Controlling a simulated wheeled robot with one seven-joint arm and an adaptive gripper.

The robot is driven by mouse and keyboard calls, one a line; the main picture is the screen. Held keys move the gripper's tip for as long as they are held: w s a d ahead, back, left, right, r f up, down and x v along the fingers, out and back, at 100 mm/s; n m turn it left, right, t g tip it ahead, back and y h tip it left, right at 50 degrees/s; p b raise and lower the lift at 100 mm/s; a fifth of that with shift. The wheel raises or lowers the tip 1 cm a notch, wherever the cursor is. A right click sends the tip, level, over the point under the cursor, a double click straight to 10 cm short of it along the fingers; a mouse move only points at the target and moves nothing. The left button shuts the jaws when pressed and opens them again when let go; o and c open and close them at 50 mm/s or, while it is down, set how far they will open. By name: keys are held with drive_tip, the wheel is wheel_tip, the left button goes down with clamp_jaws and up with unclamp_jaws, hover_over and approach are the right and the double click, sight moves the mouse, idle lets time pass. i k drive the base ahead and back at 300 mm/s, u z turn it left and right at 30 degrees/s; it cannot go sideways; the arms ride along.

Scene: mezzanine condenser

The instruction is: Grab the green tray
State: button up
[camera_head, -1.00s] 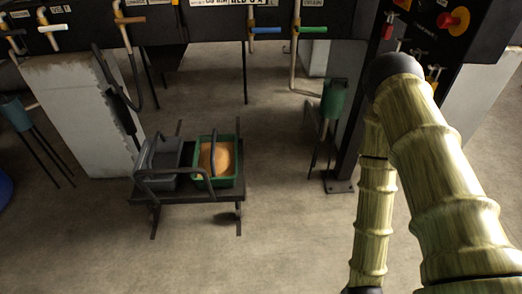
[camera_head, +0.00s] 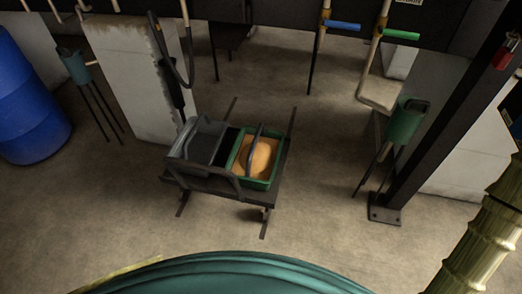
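The green tray (camera_head: 273,183) sits on the right half of a low dark cart (camera_head: 218,201) near the middle of the picture. An orange-brown rounded thing (camera_head: 262,158) lies in it, and a dark handle bar arches over it. A grey tray (camera_head: 204,145) stands beside it on the left. Part of my arm shows at the right edge, well apart from the tray. My gripper is out of view.
A blue barrel (camera_head: 28,95) stands at the left. Grey blocks (camera_head: 125,80) and a dark post (camera_head: 440,135) flank the cart. Green (camera_head: 405,122) and blue-grey (camera_head: 75,66) stands have thin legs. Open floor surrounds the cart.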

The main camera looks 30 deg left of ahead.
sight(256, 152)
drive_tip(key=u, duration=0.75)
drive_tip(key=i, duration=0.85)
drive_tip(key=u, duration=1)
